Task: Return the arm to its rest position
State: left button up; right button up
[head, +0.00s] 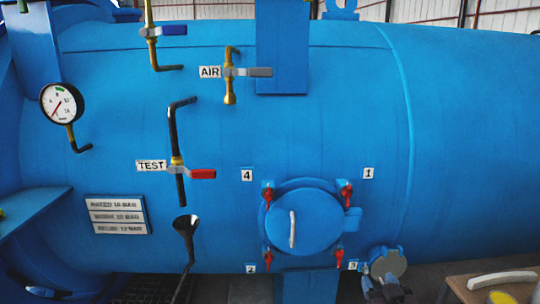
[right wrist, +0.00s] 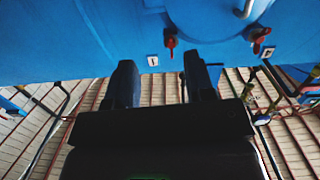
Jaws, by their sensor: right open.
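My right gripper (head: 384,291) shows at the bottom of the head view, below and right of the round door, near the label 3. In the right wrist view its two dark fingers (right wrist: 160,82) are apart, with nothing held between them. The blue round door (head: 303,222) appears closed on the blue vessel, with red clamps around it and a pale handle on its face. The door also shows at the top of the right wrist view (right wrist: 215,18), apart from the fingers. My left gripper is not in view.
The blue vessel (head: 470,130) fills most of the head view. A red-handled TEST valve (head: 200,174), a grey-handled AIR valve (head: 258,72), a gauge (head: 61,103) and a black funnel (head: 186,228) stick out at left. A table (head: 460,288) stands at the lower right.

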jog(key=s+d+f+g, duration=0.2)
jog(key=s+f+g, duration=0.3)
jog(key=s+f, duration=1.5)
jog(key=s+b, duration=0.1)
jog(key=s, duration=0.3)
jog(key=shift+s+d+f, duration=0.25)
jog(key=shift+d+f, duration=0.1)
